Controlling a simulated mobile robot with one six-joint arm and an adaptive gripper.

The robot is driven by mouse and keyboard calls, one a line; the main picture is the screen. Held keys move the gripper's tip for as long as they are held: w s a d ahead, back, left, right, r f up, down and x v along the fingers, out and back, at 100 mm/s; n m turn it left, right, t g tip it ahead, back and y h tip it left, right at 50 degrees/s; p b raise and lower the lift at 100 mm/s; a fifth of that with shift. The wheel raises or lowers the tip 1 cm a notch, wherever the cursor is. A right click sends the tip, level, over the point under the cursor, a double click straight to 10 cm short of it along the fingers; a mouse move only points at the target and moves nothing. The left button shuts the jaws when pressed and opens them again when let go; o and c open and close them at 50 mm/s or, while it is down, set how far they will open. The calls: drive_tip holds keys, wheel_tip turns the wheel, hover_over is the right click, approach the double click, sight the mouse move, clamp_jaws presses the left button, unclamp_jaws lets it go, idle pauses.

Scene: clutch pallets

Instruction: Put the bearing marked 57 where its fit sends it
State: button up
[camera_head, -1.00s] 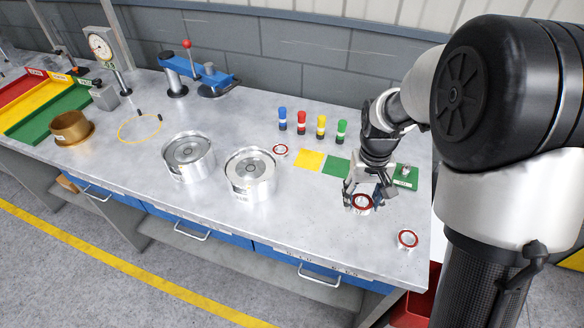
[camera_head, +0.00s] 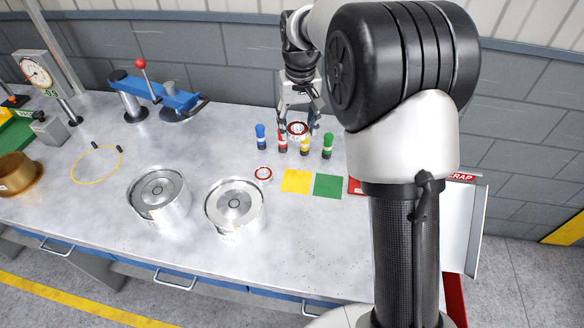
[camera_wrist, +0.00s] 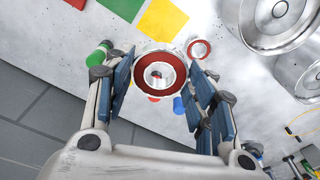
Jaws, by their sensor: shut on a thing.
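My gripper (camera_head: 298,128) is shut on a bearing (camera_head: 297,130) with a silver outer ring and a red face, held above the back of the bench near the colored pens. In the wrist view the same bearing (camera_wrist: 160,72) sits between the fingertips, its bore facing the camera. No number on it can be read. A second red-faced bearing (camera_head: 263,173) lies on the bench left of the yellow square (camera_head: 296,181). It also shows in the wrist view (camera_wrist: 199,48). A green square (camera_head: 328,186) lies beside the yellow one, with part of a red one (camera_head: 355,186) to its right.
Blue (camera_head: 261,136), red, yellow and green (camera_head: 327,145) pens stand upright below my gripper. Two silver housings (camera_head: 158,199) (camera_head: 234,207) stand mid-bench. A blue press (camera_head: 160,93) and a dial gauge (camera_head: 37,72) stand at the back left. A scrap sign (camera_head: 462,177) shows at the right.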

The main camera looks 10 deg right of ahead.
sight(297, 181)
wheel_tip(297, 181, down, 20)
drive_tip(key=b, duration=0.6)
drive_tip(key=shift+s+r, duration=0.1)
drive_tip(key=shift+r, duration=0.05)
drive_tip(key=o, duration=1.4)
drive_tip(key=shift+c, duration=0.2)
